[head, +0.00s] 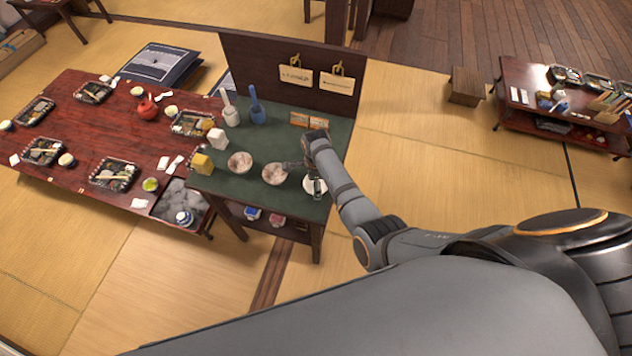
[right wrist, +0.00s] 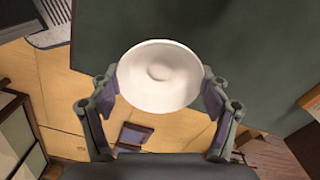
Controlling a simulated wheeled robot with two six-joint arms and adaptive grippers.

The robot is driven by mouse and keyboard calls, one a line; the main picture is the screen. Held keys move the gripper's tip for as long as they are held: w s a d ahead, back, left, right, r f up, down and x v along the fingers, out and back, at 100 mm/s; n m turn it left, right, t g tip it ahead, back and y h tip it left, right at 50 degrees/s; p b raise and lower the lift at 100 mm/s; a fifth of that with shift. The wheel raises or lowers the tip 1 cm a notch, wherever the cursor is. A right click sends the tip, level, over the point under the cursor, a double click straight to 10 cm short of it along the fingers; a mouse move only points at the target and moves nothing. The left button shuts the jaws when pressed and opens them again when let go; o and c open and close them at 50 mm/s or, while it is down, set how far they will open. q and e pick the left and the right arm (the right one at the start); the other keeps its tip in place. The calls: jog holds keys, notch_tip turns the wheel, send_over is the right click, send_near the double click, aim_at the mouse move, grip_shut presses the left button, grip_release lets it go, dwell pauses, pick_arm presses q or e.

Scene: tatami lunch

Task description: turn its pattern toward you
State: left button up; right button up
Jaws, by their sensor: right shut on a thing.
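A white round bowl (right wrist: 158,75) sits between the two fingers of my right gripper (right wrist: 160,98) in the right wrist view. The fingers touch it on both sides. The face toward the camera is plain white with a small raised centre; no pattern shows on it. In the head view the white bowl (head: 313,184) is at the right front corner of the green-topped stand (head: 222,181), partly hidden by my right gripper (head: 316,186). Two speckled bowls, one in the middle (head: 275,174) and one further left (head: 240,162), stand beside it. My left gripper is not in view.
A dark back panel (head: 258,62) with two hanging tags (head: 296,77) rises behind the stand. A red low table (head: 75,118) with lunch trays adjoins at left.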

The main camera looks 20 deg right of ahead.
jog(key=shift+f, duration=0.2)
dwell(0.4)
jog(key=o, duration=1.2)
jog(key=shift+c, duration=0.2)
jog(key=shift+r+p, duration=2.55)
jog(key=shift+p, duration=0.05)
